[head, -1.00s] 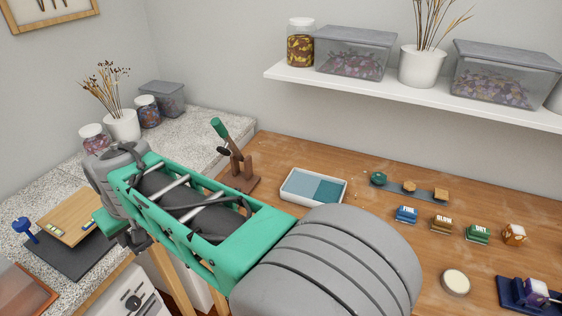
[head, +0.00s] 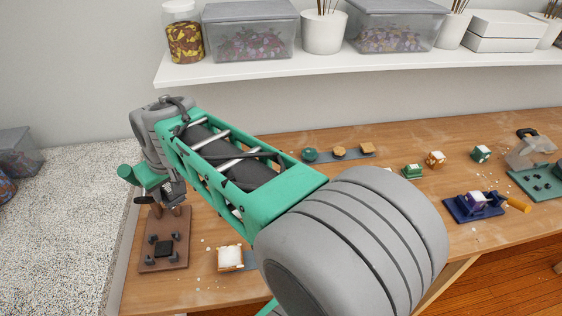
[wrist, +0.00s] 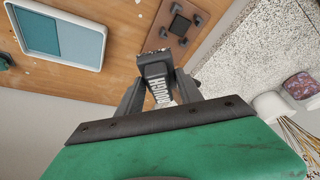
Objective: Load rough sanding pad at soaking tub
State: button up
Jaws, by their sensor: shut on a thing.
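My gripper (wrist: 158,88) is shut on the rough sanding pad (wrist: 155,70), a dark grey block with white lettering that reads ROUGH, held between the two fingers. In the head view my gripper (head: 168,190) is at the left end of my arm, above the table's left part; the pad is hard to make out there. The soaking tub (wrist: 60,62) is a shallow white-rimmed tray with a light and a darker teal section, at the upper left of the wrist view, apart from the pad. In the head view my arm seems to hide it.
Coloured blocks and a purple fixture (head: 462,212) are further right. A shelf (head: 330,62) runs behind.

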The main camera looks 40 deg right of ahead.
jog(key=w+d+f+n+y+p, duration=0.1)
jog(key=d+f+n, duration=0.15)
jog(key=d, duration=0.55)
jog(key=w+d+f+n+y, duration=0.1)
jog(key=w+d+f+n, duration=0.15)
jog(key=d, duration=0.45)
jog(key=s+d+f+n+g+y+p, duration=0.1)
jog(key=s+d+f+n, duration=0.25)
jog(key=d, duration=0.45)
jog(key=s+d+f+n+g+y, duration=0.1)
jog(key=s+d+f+n, duration=0.2)
jog(key=d, duration=0.5)
jog(key=shift+m+h, duration=0.3)
jog(key=shift+m, duration=0.15)
jog(key=shift+s+a+f+b, duration=0.15)
jog(key=shift+f+b, duration=0.8)
jog(key=shift+f, duration=0.5)
jog(key=shift+s+a+f+b, duration=0.15)
jog(key=shift+f+b, duration=0.75)
jog(key=shift+f, duration=0.55)
jog(key=shift+f+b, duration=0.55)
jog(key=shift+b, duration=0.05)
notch_tip(320, 180, up, 7)
jog(key=p, duration=0.5)
